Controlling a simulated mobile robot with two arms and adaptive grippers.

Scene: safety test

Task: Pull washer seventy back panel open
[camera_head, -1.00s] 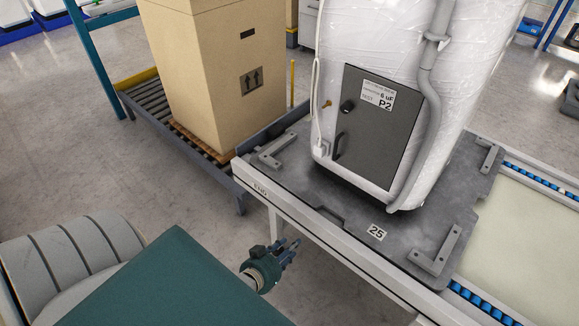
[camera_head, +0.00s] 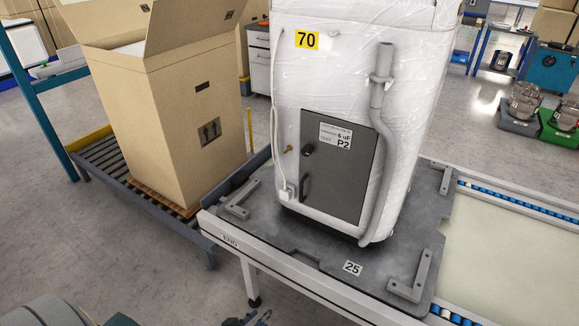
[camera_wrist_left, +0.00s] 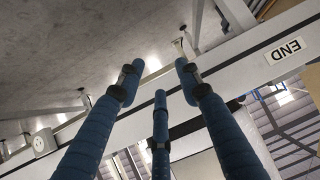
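The washer (camera_head: 405,110) is wrapped in clear plastic and stands upright on a dark pallet plate. A yellow label 70 (camera_head: 306,40) is near its top. Its grey back panel (camera_head: 352,188) sits flush and closed, with a white P2 label, a black round knob (camera_head: 308,150) and a black handle (camera_head: 305,188) on its left side. My left gripper (camera_head: 250,319) shows only partly at the bottom edge, below and in front of the conveyor, apart from the panel. In the left wrist view its blue fingers (camera_wrist_left: 158,82) are spread and empty. My right gripper is not in view.
The dark plate (camera_head: 325,262), marked 25, has raised corner brackets and rests on the conveyor (camera_head: 300,290). A grey hose (camera_head: 380,150) runs down the washer right of the panel. An open carton (camera_head: 170,120) stands on rollers at left.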

